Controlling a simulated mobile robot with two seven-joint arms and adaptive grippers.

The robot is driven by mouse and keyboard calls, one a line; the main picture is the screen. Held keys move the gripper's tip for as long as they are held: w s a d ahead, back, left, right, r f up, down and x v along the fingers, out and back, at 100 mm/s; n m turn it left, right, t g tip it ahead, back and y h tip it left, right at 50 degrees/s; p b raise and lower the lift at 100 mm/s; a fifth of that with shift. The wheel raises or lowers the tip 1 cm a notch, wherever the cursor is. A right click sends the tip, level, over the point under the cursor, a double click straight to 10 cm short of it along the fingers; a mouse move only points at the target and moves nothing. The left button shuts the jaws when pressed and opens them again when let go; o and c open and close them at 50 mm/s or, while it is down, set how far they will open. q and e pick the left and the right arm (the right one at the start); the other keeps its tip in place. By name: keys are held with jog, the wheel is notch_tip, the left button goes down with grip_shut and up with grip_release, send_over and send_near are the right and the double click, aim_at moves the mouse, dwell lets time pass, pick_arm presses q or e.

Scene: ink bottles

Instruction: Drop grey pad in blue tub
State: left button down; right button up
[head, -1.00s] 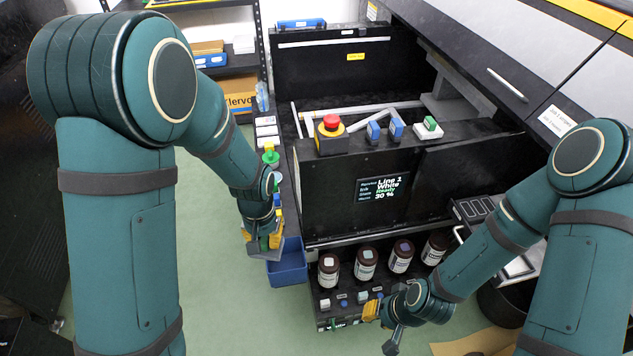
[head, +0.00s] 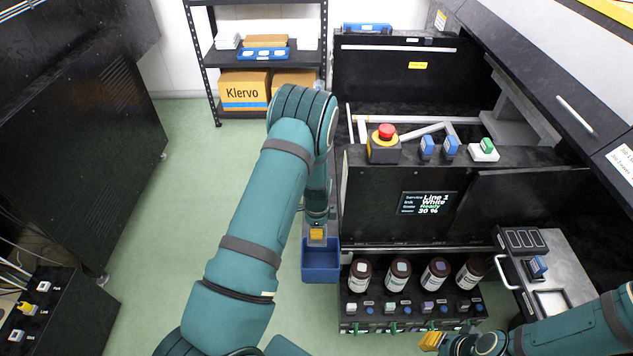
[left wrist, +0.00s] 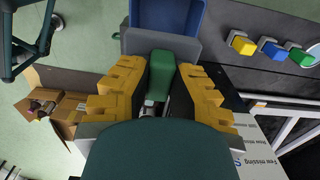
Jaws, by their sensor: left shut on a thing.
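My left gripper (head: 316,234) is over the near-left side of the machine, at the back edge of the blue tub (head: 320,274). In the left wrist view its yellow fingers (left wrist: 160,85) are shut on the green handle of the grey pad (left wrist: 140,42). The pad's flat grey plate lies beyond the fingertips and overlaps the near edge of the blue tub (left wrist: 168,14) in that view. The pad cannot be made out in the head view. The tub's visible inside looks empty. My right gripper (head: 432,341) is low at the bottom right; its opening is unclear.
Several brown ink bottles (head: 398,274) stand in a rack right of the tub. The black machine (head: 380,205) rises behind it, with a red button (head: 386,132) on top. Green floor (head: 180,220) is clear to the left. Coloured-handled blocks (left wrist: 243,45) line a dark ledge.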

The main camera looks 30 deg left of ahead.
pick_arm(q)
jog(key=shift+a+f+m, duration=0.3)
jog(key=shift+a+f, duration=0.05)
jog(key=shift+f, duration=0.25)
notch_tip(320, 180, down, 4)
jog(key=shift+r+b, duration=0.2)
jog(key=shift+b, duration=0.9)
jog(key=shift+f+b, duration=0.6)
jog(key=shift+f, duration=0.45)
jog(key=c, duration=1)
grip_release()
jog(key=shift+o, duration=0.2)
notch_tip(320, 180, up, 12)
jog(key=shift+r, duration=0.1)
